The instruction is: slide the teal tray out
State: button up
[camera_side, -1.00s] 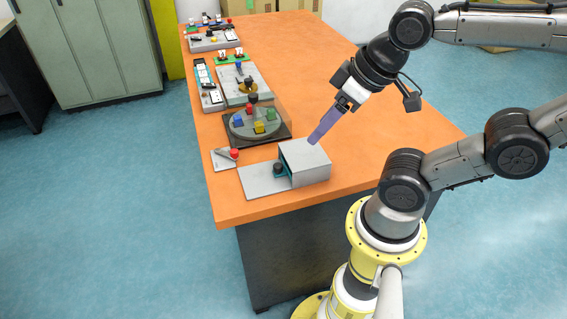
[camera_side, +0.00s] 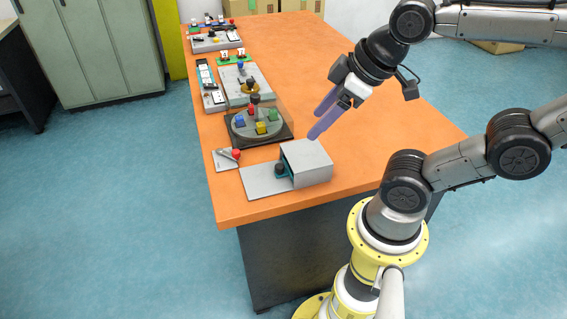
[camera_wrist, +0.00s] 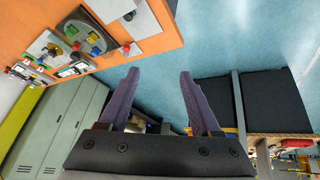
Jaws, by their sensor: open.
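The teal tray (camera_side: 284,171) sits in a grey box-shaped housing (camera_side: 308,163) near the table's front end. Only its teal front edge and a dark knob (camera_side: 280,169) show at the housing's left opening; the rest is hidden inside. A flat grey plate (camera_side: 258,182) extends left from the opening. My gripper (camera_side: 317,123), with purple fingers, is open and empty, above and behind the housing and apart from it. In the wrist view the fingers (camera_wrist: 159,74) are spread, and the housing (camera_wrist: 152,20) and dark knob (camera_wrist: 128,17) show at the top.
A small plate with a red-knobbed lever (camera_side: 235,155) lies left of the housing. A round dial with coloured blocks (camera_side: 240,131) stands just behind. Several other mechanisms line the table's left side. The orange table (camera_side: 365,150) is clear on the right.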

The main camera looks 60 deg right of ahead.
jog(key=w+d+n, duration=0.1)
jog(key=w+n, duration=0.2)
jog(key=w, duration=0.2)
jog(key=n+g, duration=0.1)
jog(key=g, duration=0.5)
send_over(279, 166)
notch_tip(279, 166, down, 14)
notch_tip(279, 166, down, 13)
grip_shut()
dwell(0.7)
